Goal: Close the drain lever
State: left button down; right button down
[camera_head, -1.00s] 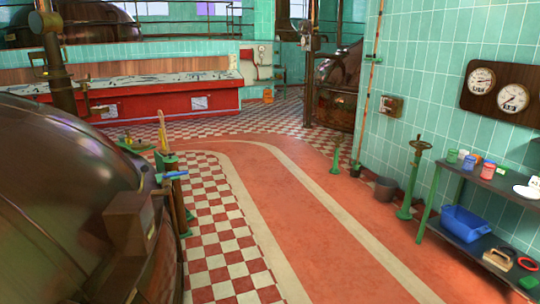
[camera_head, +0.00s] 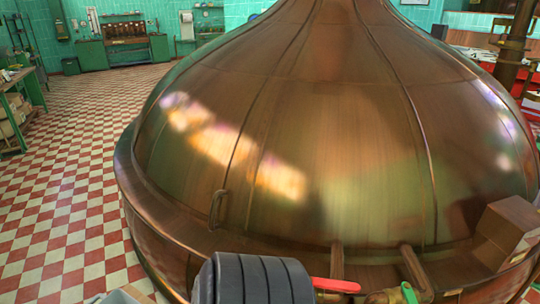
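A large copper kettle (camera_head: 330,130) with a domed top fills the middle and right of the head view. At its lower front edge, a red lever handle (camera_head: 337,285) lies about level on a brass fitting. A green lever handle (camera_head: 409,293) sits just to its right, tilted and cut by the bottom edge. I cannot tell which of the two is the drain lever, nor whether either is open or closed. Neither of my grippers is in view.
A dark ribbed cylinder (camera_head: 255,280) stands at the bottom, left of the red handle. The checkered floor (camera_head: 70,180) is clear at left. A green workbench (camera_head: 15,105) stands at the far left, and green cabinets (camera_head: 125,45) line the back wall.

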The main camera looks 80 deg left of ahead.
aim_at(325, 282)
jog(key=u, duration=1.95)
